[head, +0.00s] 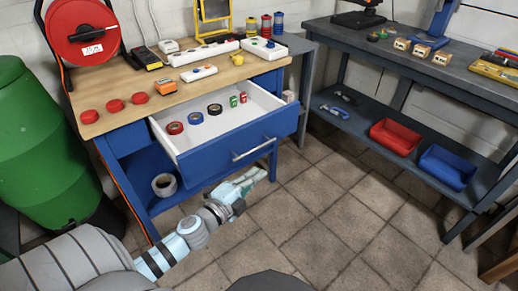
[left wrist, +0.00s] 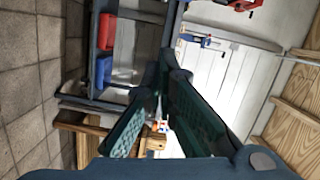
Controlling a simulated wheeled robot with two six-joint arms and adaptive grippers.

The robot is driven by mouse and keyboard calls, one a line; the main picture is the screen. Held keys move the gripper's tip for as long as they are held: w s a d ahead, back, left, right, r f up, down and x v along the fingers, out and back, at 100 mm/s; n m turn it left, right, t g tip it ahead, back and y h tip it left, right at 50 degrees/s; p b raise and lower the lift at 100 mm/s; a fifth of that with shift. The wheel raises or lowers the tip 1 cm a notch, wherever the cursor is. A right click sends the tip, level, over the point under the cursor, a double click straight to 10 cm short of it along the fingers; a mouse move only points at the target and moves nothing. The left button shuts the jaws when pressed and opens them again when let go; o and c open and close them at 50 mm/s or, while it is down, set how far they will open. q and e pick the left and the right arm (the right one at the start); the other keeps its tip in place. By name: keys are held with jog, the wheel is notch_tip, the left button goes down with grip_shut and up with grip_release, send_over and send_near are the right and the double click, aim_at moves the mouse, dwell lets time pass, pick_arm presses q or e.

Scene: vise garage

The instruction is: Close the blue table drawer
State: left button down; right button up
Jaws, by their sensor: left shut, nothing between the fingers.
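The blue table drawer (head: 240,147) stands open, pulled out from the blue table with the wooden top (head: 115,89). It has a silver bar handle (head: 255,149) on its front. Inside its white tray lie several tape rolls and small red and green items. My left gripper (head: 262,173) is below and in front of the drawer front, near its lower edge, apart from the handle as far as I can tell. It is shut and empty. In the left wrist view the fingers (left wrist: 165,75) come together. My right gripper is not in view.
A green barrel (head: 40,130) stands left of the table. A grey workbench (head: 400,118) with red (head: 396,136) and blue (head: 447,166) bins stands at right. The tiled floor between is clear.

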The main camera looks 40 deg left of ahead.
pick_arm(q)
jog(key=w+a+f, duration=0.1)
jog(key=w+a, duration=0.2)
jog(key=w, duration=0.6)
jog(key=shift+a, duration=0.25)
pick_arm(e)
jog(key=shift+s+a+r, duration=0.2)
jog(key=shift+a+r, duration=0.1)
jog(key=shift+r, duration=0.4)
